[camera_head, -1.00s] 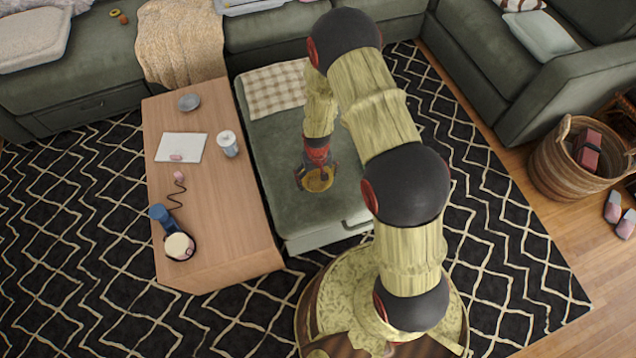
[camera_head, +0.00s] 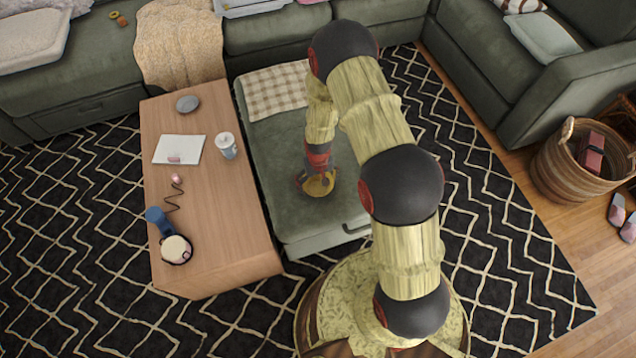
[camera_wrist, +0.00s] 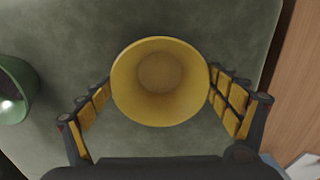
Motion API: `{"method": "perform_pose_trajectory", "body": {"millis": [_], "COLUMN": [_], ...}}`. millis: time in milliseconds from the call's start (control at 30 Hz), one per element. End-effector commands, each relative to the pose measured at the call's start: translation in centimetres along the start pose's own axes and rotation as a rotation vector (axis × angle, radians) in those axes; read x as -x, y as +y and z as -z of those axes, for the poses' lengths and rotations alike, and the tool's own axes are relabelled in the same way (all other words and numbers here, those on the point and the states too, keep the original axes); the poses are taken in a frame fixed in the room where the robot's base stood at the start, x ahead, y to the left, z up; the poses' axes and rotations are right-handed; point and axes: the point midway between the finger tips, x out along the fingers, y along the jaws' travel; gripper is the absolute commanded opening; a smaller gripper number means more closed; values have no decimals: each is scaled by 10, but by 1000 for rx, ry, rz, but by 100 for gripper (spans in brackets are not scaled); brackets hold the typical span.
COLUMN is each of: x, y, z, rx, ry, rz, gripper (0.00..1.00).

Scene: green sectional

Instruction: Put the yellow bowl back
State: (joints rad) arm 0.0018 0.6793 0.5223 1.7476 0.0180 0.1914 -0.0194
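The yellow bowl (camera_wrist: 160,82) is upright and empty, seen from above in the wrist view. In the head view it shows as a small yellow round (camera_head: 319,185) over the green seat (camera_head: 290,215), low at the end of my arm. My gripper (camera_wrist: 160,80) has one finger on each side of the bowl, with the fingertips meeting its rim left and right. It looks shut on the bowl. Whether the bowl's base rests on the seat or is slightly above it cannot be told.
A wooden coffee table (camera_head: 225,245) beside the seat bears a grey dish (camera_head: 187,103), white paper (camera_head: 180,149), a cup (camera_head: 226,146) and headphones. A green round container (camera_wrist: 14,90) is left in the wrist view. A wicker basket (camera_head: 560,170) stands right.

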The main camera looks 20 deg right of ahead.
Motion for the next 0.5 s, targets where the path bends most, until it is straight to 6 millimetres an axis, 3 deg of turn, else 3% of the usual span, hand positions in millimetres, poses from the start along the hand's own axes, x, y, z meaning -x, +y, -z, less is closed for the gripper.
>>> {"method": "perform_pose_trajectory", "body": {"millis": [133, 500], "x": [0, 3], "y": [0, 0], "z": [0, 0], "rx": [0, 0], "ry": [0, 1], "rz": [0, 0], "gripper": [100, 100]}}
